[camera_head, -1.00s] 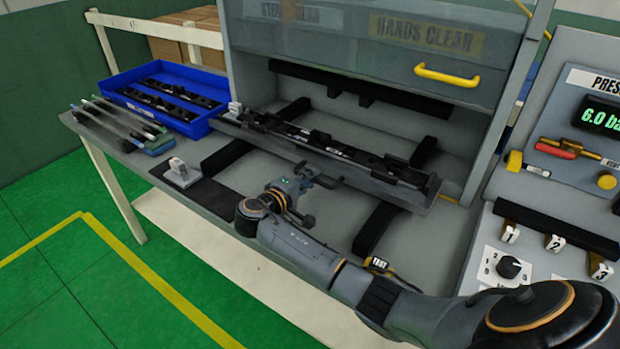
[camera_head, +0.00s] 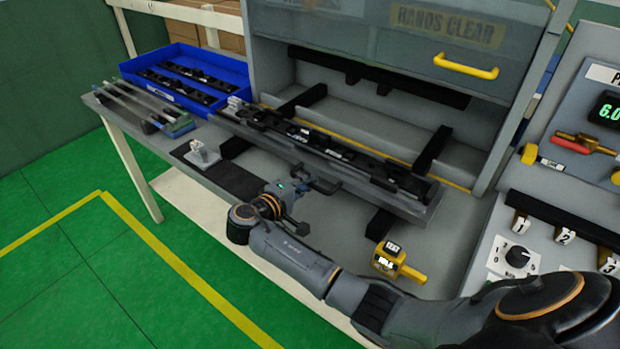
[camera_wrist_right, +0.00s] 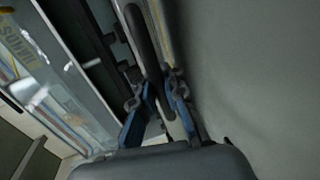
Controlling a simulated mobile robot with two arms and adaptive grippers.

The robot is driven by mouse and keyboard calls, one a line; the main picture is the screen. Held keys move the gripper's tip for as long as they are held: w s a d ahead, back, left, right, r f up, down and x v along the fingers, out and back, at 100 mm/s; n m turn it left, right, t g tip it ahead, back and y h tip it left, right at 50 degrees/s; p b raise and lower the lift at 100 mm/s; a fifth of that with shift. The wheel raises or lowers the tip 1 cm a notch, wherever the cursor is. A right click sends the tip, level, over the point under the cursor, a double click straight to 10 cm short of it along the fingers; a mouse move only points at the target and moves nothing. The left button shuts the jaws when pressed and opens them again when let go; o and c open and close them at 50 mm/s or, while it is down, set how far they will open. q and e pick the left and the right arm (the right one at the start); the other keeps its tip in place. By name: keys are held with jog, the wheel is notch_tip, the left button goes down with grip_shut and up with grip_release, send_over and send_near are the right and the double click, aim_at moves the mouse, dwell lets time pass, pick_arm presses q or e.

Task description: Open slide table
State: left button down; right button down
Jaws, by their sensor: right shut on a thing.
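The slide table (camera_head: 352,168) is a long grey tray carrying black trim parts. It lies across two black rails (camera_head: 434,150), below the raised guard of the grey press. Bare rail shows behind it, and a shorter length shows in front. My right gripper (camera_head: 306,188) is at the front edge of the tray, shut on its dark handle (camera_head: 326,187). In the right wrist view, the blue-padded fingers (camera_wrist_right: 158,92) close around the dark handle bar (camera_wrist_right: 143,38). The fingertips partly hide the grip. My left gripper is not in view.
A blue bin (camera_head: 188,82) with black parts stands at the left, beside several grey strips (camera_head: 140,108). A small white fixture (camera_head: 201,154) sits on a black mat. A yellow TEST device (camera_head: 397,264) lies near my forearm. The control panel (camera_head: 560,195) is at right.

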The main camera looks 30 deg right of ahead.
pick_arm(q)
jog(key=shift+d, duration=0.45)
pick_arm(e)
jog(key=c, duration=1.4)
grip_release()
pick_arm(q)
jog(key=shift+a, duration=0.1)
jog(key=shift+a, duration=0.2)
pick_arm(e)
jog(key=v, duration=1.2)
